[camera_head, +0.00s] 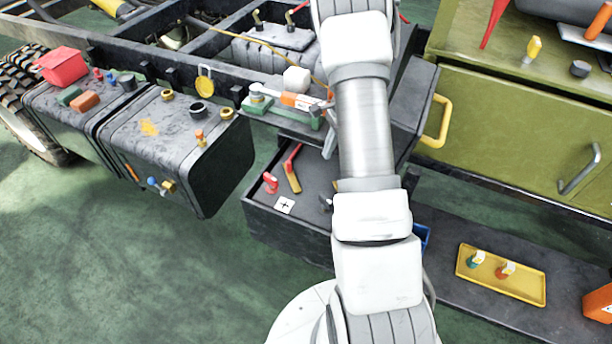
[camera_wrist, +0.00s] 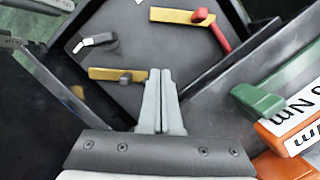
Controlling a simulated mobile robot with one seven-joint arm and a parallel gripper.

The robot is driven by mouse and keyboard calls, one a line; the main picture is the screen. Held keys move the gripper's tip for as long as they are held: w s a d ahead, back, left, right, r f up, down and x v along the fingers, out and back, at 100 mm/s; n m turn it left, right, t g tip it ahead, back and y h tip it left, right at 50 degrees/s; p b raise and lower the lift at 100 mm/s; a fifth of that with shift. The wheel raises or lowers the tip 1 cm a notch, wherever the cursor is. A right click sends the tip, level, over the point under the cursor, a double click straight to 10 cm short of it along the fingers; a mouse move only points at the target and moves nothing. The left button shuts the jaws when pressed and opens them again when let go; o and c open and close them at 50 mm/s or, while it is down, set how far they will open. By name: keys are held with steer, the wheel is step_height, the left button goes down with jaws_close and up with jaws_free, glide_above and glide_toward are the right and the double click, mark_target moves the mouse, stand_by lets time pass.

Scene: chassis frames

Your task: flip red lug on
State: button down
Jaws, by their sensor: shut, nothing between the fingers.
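A red lug (camera_wrist: 219,36) stands at the right end of a yellow bar (camera_wrist: 178,17) in a dark tray, upper right in the wrist view. In the head view a red lever (camera_head: 293,153) and yellow bar (camera_head: 294,181) show left of my arm, likely the same part. My gripper (camera_wrist: 160,72) is shut and empty, fingers together. Its tips are beside a second yellow bar (camera_wrist: 105,73) with a dark knob, apart from the red lug. In the head view my arm hides the gripper.
The dark tray (camera_head: 285,237) also holds a small red piece (camera_head: 270,183) and a white plus-marked card (camera_head: 285,204). A black-and-white lever (camera_wrist: 98,40) shows in the wrist view. A green block (camera_wrist: 262,101) and an orange tool (camera_wrist: 290,138) stand close at right.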

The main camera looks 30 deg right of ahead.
mark_target(301, 186)
steer(key=b+x, duration=0.2)
steer(key=x, duration=0.7)
steer(key=shift+f, duration=0.3)
steer(key=a, duration=0.3)
steer(key=shift+w+a+f+b, duration=0.15)
steer(key=shift+w+f+b, duration=0.1)
steer(key=shift+b, duration=0.15)
steer(key=shift+a, duration=0.45)
steer(key=shift+a+r, duration=0.1)
steer(key=shift+a+m, duration=0.2)
steer(key=shift+m, duration=0.2)
